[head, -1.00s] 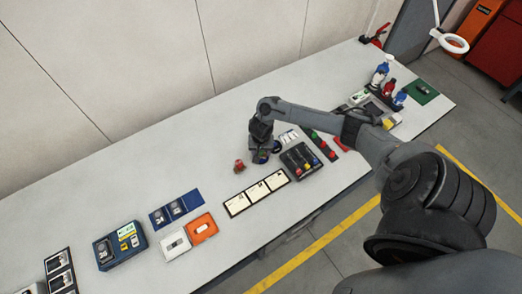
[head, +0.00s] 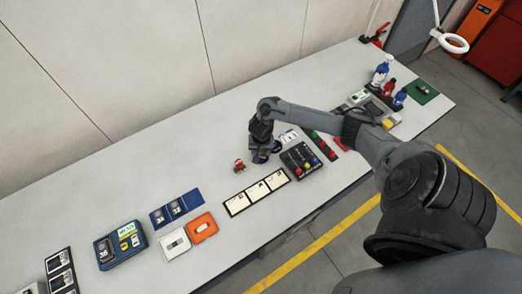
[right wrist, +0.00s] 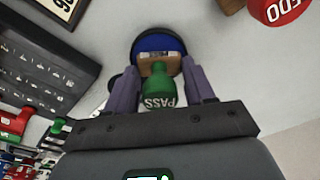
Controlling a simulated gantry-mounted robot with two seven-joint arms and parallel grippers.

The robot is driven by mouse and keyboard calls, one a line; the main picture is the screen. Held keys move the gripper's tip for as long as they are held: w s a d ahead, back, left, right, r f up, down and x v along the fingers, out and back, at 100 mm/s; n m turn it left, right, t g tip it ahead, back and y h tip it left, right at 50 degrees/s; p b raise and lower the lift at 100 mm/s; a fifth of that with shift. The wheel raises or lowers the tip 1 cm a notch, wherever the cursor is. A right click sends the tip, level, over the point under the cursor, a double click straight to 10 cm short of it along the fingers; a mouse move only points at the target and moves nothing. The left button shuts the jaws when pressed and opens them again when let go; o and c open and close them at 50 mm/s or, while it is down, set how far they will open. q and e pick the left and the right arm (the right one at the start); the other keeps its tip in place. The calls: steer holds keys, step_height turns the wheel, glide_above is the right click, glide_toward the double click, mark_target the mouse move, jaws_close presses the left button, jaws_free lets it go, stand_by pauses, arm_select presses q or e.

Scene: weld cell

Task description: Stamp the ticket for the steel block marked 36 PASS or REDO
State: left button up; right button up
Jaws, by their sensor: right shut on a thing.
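My right gripper (right wrist: 162,78) is shut on the green PASS stamp (right wrist: 157,88), one finger on each side of it. The stamp's wooden foot is over a round blue ink pad (right wrist: 158,44); I cannot tell whether they touch. In the head view my right gripper (head: 262,153) is low over the table's middle. The red REDO stamp (head: 239,164) stands just left of it and also shows in the right wrist view (right wrist: 278,10). A row of pale tickets (head: 257,192) lies nearer. A steel block (head: 103,254) that seems marked 36 sits on a blue device. My left gripper is out of view.
A dark tray with coloured items (head: 300,160) lies right of my gripper. A blue holder (head: 190,199) with two more blocks, an orange tray (head: 202,228) and a white tray (head: 174,244) lie to the left. Bottles (head: 381,72) stand far right. The table's back strip is clear.

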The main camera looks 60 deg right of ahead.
stand_by(0.8)
steer(key=shift+f+p, duration=0.1)
steer(key=shift+p, duration=0.3)
stand_by(0.7)
step_height(320, 180, up, 3)
steer(key=p, duration=0.3)
steer(key=shift+f, duration=0.2)
step_height(320, 180, up, 4)
steer(key=p, duration=0.6)
steer(key=shift+r, duration=0.2)
steer(key=shift+p, duration=0.35)
